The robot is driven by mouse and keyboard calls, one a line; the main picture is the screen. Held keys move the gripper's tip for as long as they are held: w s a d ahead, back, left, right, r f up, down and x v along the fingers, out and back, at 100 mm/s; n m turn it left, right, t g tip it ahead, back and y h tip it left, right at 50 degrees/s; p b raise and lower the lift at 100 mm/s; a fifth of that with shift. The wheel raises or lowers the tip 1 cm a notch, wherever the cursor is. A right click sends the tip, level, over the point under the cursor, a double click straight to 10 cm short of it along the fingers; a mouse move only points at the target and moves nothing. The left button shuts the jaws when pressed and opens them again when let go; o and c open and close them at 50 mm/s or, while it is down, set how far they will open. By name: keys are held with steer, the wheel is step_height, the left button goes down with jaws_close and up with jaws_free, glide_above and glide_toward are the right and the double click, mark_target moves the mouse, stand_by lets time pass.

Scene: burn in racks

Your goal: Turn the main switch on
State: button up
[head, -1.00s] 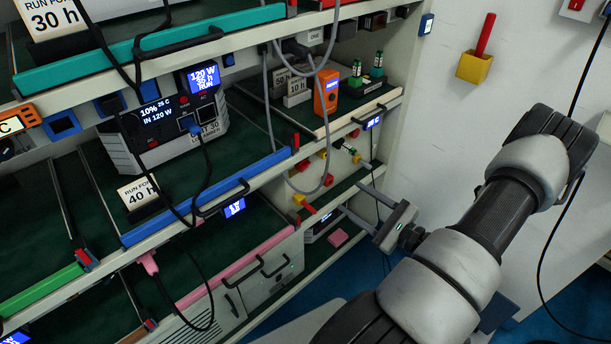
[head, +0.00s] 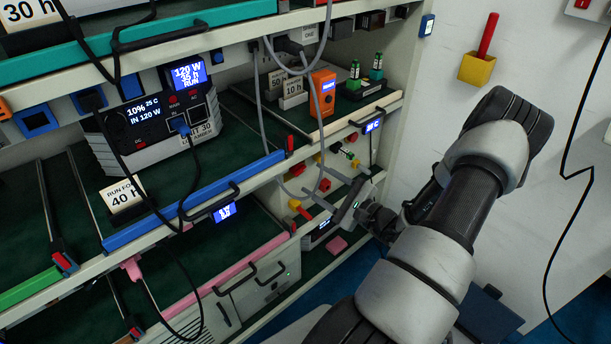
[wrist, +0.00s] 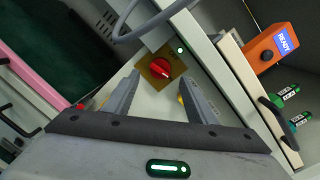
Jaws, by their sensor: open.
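In the wrist view, a red rotary knob (wrist: 160,68) sits on a yellow square plate on a pale panel, with a lighter pointer line on it. I take this knob to be the main switch; its lettering is too small to read. My gripper (wrist: 161,80) is open and empty, one finger to each side of the knob's line and the tips close to the plate. I cannot tell whether they touch the panel. In the head view my gripper (head: 349,200) is at the rack's right end, below the orange box, and I cannot make out the knob there.
A grey cable (wrist: 145,25) loops just beyond the fingers. An orange box (wrist: 270,50) reading READY and green-topped plugs (wrist: 287,92) are at the right. A pink rail (wrist: 35,75) lies left. In the head view, a grey cabinet (head: 260,285) stands below the shelf.

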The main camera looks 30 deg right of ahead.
mark_target(298, 169)
steer(key=x, duration=0.5)
steer(key=shift+w, duration=0.1)
